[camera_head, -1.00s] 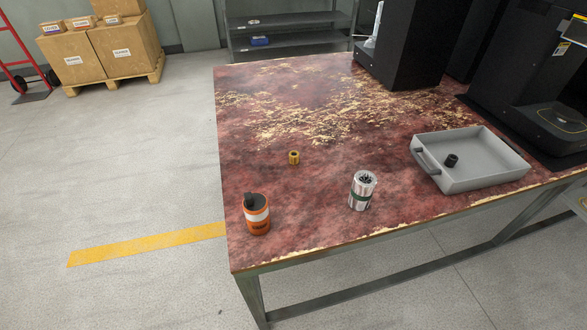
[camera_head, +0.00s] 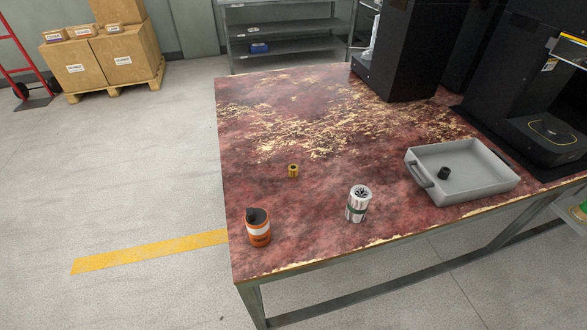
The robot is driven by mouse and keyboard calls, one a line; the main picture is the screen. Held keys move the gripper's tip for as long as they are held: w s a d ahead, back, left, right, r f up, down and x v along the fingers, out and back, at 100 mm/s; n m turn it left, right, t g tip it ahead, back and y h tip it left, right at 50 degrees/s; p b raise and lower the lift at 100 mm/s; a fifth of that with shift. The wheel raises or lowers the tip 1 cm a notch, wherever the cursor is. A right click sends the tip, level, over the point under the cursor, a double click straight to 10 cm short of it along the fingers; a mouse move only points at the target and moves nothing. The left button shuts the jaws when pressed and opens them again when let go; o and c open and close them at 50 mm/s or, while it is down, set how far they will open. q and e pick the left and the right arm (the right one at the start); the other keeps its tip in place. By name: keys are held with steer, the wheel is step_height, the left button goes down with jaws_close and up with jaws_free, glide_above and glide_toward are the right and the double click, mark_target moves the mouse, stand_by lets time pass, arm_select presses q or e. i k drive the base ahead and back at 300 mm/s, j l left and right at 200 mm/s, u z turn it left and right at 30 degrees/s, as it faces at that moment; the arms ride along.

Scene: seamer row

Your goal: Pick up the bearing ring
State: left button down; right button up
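A small yellow-brown ring with a dark hole, which looks like the bearing ring (camera_head: 293,171), stands on the worn red tabletop (camera_head: 310,215). It is behind and between an orange-and-white container and a silver can. A small black cylindrical part (camera_head: 443,173) lies inside the grey tray (camera_head: 475,193) at the right. Neither of my grippers shows in the head view.
The orange container (camera_head: 259,229) with a dark top stands near the table's left front corner. The silver can (camera_head: 357,204) stands near the front edge. Black machines (camera_head: 405,50) occupy the back right. The tabletop around the ring is clear.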

mark_target(292, 168)
steer(key=i+l, duration=0.1)
steer(key=l, duration=0.4)
steer(key=i+l+u, duration=0.1)
steer(key=l, duration=0.45)
steer(key=i+l, duration=0.1)
steer(key=l, duration=0.4)
